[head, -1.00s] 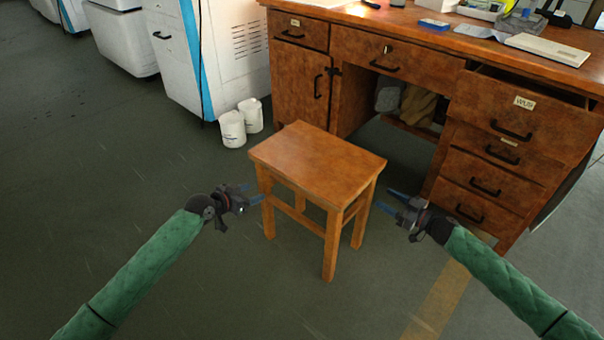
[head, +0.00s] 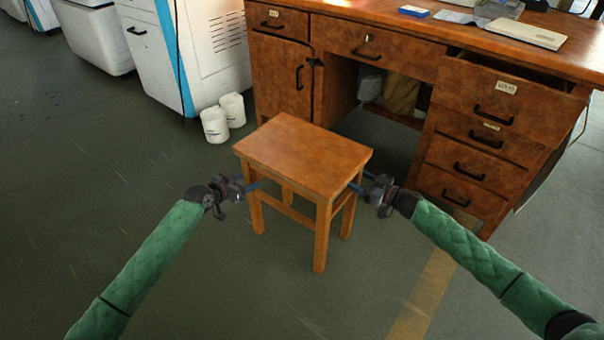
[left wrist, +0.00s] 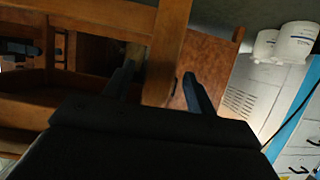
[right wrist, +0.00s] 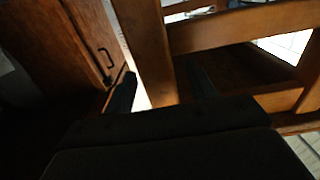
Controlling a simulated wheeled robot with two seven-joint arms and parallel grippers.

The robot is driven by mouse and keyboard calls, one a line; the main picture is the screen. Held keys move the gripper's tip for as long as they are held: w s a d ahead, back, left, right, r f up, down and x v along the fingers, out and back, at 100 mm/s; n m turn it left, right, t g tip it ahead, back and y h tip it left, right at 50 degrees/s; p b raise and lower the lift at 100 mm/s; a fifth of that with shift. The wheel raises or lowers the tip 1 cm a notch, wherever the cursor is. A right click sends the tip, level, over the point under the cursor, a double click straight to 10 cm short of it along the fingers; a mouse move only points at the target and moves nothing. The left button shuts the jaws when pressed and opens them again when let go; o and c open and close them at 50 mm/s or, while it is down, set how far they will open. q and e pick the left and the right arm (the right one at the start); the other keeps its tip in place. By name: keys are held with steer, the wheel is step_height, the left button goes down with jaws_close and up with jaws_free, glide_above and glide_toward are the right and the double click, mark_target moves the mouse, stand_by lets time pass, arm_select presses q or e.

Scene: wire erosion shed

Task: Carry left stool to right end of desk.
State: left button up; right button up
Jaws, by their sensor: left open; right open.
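The wooden stool (head: 304,147) stands upright on the floor in front of the desk (head: 412,35), in the middle of the head view. My left gripper (head: 254,187) is open at the stool's left side, just under seat height; in the left wrist view a stool leg (left wrist: 165,50) shows at its two fingers. My right gripper (head: 356,187) is open at the stool's right side; in the right wrist view a stool leg (right wrist: 147,55) stands between its fingers. I cannot tell whether the fingers touch the legs. The desk's right end is at the right of the head view.
Two white tubs (head: 215,125) stand on the floor left of the desk, beside a white and blue machine (head: 200,50). The desk's top right drawer (head: 505,100) sticks out a little. Floor in front and to the left is clear.

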arm_select(q)
steer(key=shift+x, duration=1.05)
arm_select(e)
steer(key=shift+x, duration=1.05)
arm_select(q)
steer(key=shift+c, duration=0.3)
arm_select(e)
steer(key=shift+c, duration=0.3)
arm_select(q)
jaws_close()
arm_select(e)
jaws_close()
arm_select(q)
steer(key=shift+w+r, duration=0.1)
steer(key=shift+r, duration=0.1)
arm_select(e)
steer(key=shift+w+r, duration=0.1)
steer(key=shift+r, duration=0.1)
